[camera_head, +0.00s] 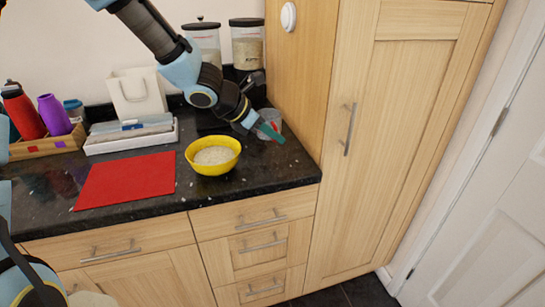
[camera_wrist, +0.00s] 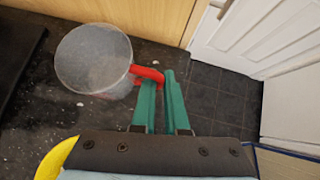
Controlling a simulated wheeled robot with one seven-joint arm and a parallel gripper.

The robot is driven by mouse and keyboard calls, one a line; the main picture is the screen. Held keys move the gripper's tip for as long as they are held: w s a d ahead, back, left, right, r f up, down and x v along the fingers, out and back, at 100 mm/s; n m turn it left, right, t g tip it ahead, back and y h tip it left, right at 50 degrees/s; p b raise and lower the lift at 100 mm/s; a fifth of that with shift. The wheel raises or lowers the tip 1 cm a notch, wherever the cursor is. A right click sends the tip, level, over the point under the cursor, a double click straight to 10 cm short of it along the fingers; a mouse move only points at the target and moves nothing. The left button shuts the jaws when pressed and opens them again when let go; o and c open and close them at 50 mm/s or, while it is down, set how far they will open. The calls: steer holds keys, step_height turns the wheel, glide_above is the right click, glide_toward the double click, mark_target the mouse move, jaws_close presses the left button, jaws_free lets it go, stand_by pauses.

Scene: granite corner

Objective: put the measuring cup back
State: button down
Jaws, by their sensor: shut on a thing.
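The measuring cup (camera_wrist: 92,60) is clear with a red handle (camera_wrist: 148,73). In the wrist view the green fingers of my gripper (camera_wrist: 163,85) are closed around the handle. In the head view the cup (camera_head: 271,119) is at the right end of the dark counter, partly hidden by my gripper (camera_head: 270,132). I cannot tell whether its base touches the counter. A yellow bowl (camera_head: 200,168) holding white grains stands on the counter to the left of my gripper. Its edge also shows in the wrist view (camera_wrist: 58,158).
A red mat (camera_head: 125,181) lies left of the bowl. Behind it are a white tray of papers (camera_head: 131,141), a white bag (camera_head: 137,92) and a wooden crate with bottles (camera_head: 48,147). Two lidded jars (camera_head: 247,48) stand at the back. A tall cabinet (camera_head: 375,130) borders the counter's right end.

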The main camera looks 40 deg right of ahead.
step_height(320, 180, down, 7)
steer(key=shift+f+b, duration=0.2)
steer(key=shift+b, duration=0.55)
steer(key=shift+f, duration=0.15)
steer(key=c, duration=0.9)
jaws_free()
steer(key=shift+c, duration=0.2)
steer(key=shift+r, duration=0.2)
steer(key=p+v, duration=0.1)
steer(key=v, duration=1.1)
steer(key=shift+p, duration=0.3)
steer(key=shift+a+f, duration=0.1)
steer(key=shift+a, duration=0.05)
